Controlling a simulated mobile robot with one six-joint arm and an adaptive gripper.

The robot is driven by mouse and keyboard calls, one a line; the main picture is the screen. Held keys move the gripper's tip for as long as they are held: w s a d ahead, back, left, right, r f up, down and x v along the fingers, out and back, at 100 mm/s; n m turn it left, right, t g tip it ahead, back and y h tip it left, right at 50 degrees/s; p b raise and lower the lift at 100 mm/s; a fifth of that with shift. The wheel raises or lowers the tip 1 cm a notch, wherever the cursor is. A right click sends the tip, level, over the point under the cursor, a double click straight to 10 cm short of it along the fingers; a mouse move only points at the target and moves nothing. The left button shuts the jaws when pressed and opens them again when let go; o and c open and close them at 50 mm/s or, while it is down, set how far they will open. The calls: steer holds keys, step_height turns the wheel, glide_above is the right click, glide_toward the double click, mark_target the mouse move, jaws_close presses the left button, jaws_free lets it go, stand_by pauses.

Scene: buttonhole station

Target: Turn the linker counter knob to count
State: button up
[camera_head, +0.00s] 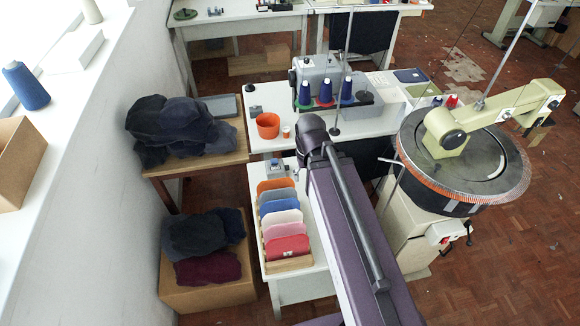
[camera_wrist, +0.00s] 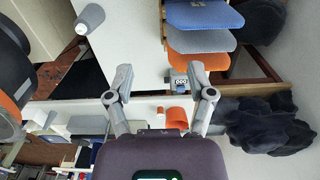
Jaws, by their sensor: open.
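A small grey box with a dark marked face, which looks like a counter, (camera_wrist: 180,84) shows between my fingers in the wrist view, nearer the right finger. It stands at the back of the white side table in the head view (camera_head: 276,168). Its knob is too small to make out. My gripper (camera_wrist: 160,82) is open and empty, apart from the box. In the head view my arm hides the gripper. The round linker (camera_head: 462,165) with its dial and cream arm stands at the right. A small control box with a red part (camera_head: 440,232) is on its stand.
A rack of coloured panels (camera_head: 285,225) stands just in front of the grey box. An orange cup (camera_head: 268,126) and cones of blue yarn (camera_head: 325,92) are on the table behind. Dark garments (camera_head: 175,130) lie on a wooden table at the left.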

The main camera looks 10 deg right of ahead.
steer(key=w+d+f+m+y+b, duration=0.2)
steer(key=w+f+m+b, duration=0.65)
steer(key=w, duration=0.45)
steer(key=m+t+y+b, duration=0.1)
steer(key=m+y+b, duration=0.1)
steer(key=m+b, duration=0.65)
glide_above(290, 171)
steer(key=s+d, duration=0.2)
steer(key=d, duration=0.3)
step_height(290, 171, down, 7)
steer(key=shift+w+d+m, duration=0.1)
steer(key=shift+d+m, duration=0.05)
steer(key=shift+m, duration=0.15)
steer(key=shift+f, duration=0.2)
steer(key=b+x, duration=0.8)
steer(key=x, duration=0.1)
steer(key=b+x, duration=0.4)
steer(key=shift+w+a+f+b, duration=0.1)
steer(key=shift+w+a+b, duration=0.15)
steer(key=shift+a, duration=0.2)
